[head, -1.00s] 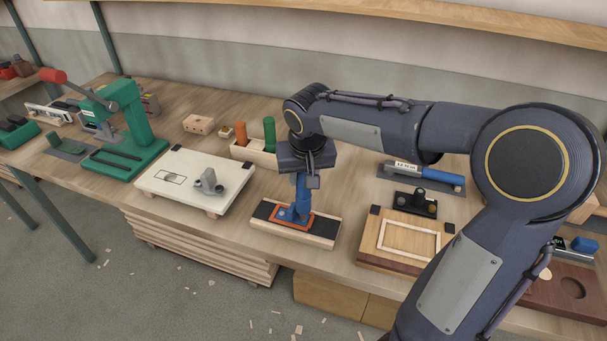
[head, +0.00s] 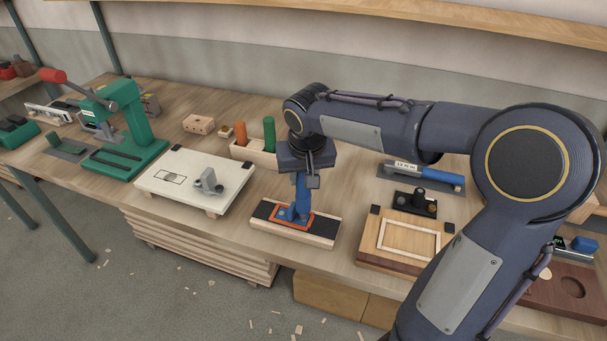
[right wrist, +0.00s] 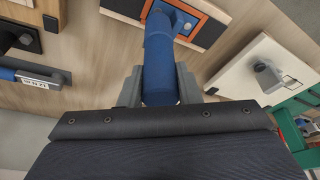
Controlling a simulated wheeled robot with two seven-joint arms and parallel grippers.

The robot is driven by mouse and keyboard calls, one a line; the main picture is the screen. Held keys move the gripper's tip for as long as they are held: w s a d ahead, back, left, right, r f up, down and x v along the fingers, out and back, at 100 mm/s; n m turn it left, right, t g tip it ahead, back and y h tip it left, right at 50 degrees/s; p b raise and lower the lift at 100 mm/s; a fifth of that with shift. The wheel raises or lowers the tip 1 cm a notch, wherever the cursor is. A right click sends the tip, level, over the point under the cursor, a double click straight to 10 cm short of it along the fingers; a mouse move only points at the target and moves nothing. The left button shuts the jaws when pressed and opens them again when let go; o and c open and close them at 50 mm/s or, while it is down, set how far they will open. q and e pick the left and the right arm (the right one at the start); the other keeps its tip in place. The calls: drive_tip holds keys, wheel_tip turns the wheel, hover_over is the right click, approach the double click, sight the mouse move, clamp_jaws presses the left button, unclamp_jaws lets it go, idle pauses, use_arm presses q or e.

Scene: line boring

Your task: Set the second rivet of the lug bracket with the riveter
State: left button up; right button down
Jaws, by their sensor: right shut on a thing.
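The riveter (head: 302,198) is a blue tool. It stands upright in the orange-edged dark pad of a wooden rest (head: 325,230) at the front middle of the bench. My right gripper (head: 305,178) is shut on its upper part. In the right wrist view, the grey fingers (right wrist: 160,92) lie on both sides of the blue body (right wrist: 160,58). The grey lug bracket (head: 209,184) sits on a white board (head: 165,190) left of the rest; it also shows in the right wrist view (right wrist: 268,75). Its rivets are too small to tell. My left gripper is out of view.
A green press (head: 140,140) with a red-ended lever stands left. A bin with orange and green cylinders (head: 256,155) is behind the riveter. A black holder (head: 415,203), a blue labelled tool (head: 440,176) and a wooden framed board (head: 385,255) are right.

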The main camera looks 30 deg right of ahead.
drive_tip(key=shift+s+f, duration=0.1)
idle(0.5)
drive_tip(key=shift+r+p, duration=1.55)
drive_tip(key=shift+r, duration=0.45)
wheel_tip(320, 180, up, 6)
drive_tip(key=p, duration=0.5)
drive_tip(key=shift+r, duration=0.1)
